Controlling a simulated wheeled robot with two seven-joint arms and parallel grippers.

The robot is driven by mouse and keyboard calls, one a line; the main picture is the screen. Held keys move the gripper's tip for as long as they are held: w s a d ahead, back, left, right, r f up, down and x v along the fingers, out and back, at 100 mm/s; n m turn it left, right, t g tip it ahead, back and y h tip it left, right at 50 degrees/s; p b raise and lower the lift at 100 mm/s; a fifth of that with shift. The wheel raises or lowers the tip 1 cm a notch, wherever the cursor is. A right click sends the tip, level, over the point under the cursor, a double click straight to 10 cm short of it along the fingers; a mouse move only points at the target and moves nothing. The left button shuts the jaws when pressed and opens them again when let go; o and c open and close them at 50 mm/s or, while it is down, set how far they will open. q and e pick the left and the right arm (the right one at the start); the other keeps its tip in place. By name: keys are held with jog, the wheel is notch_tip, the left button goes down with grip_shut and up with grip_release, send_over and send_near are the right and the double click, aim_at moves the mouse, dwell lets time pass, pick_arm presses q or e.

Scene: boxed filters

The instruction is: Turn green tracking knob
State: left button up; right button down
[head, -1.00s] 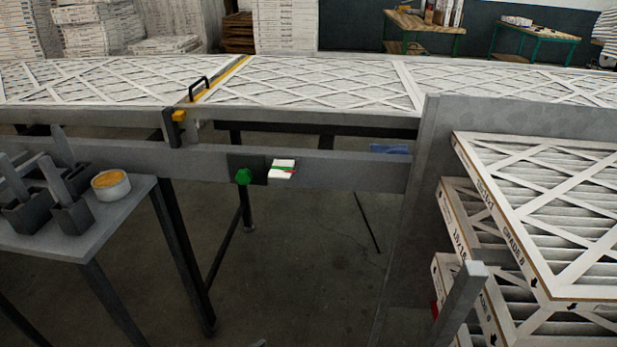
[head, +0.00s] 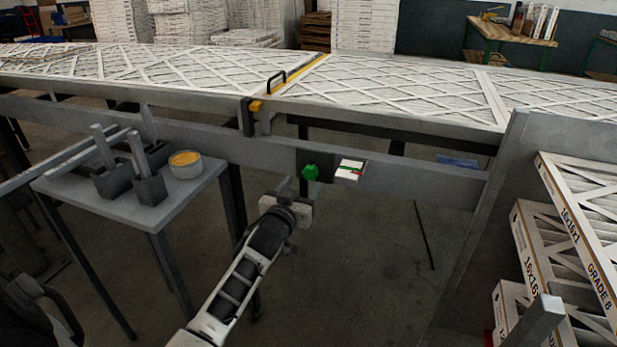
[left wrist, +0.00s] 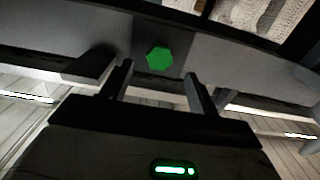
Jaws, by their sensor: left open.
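The green tracking knob (head: 310,173) sits on a dark plate on the grey side rail of the conveyor, left of a white label with green and red marks (head: 350,170). My left gripper (head: 292,190) is just below and left of the knob in the head view. In the left wrist view the knob (left wrist: 159,58) lies ahead of the open fingers (left wrist: 158,85), roughly between them. The fingers are apart and empty, and no contact with the knob shows. My right gripper is not in view.
A small grey table (head: 140,205) with grey holders and a round tin of yellow-orange content (head: 186,164) stands at left. Framed filters lie along the conveyor (head: 390,95). Boxed filters (head: 540,260) are stacked at right behind a grey panel (head: 480,200).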

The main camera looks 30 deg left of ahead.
aim_at(309, 175)
pick_arm(q)
jog(key=x, duration=0.5)
jog(key=shift+w+b, duration=0.3)
jog(key=shift+w, duration=0.05)
jog(key=c, duration=1)
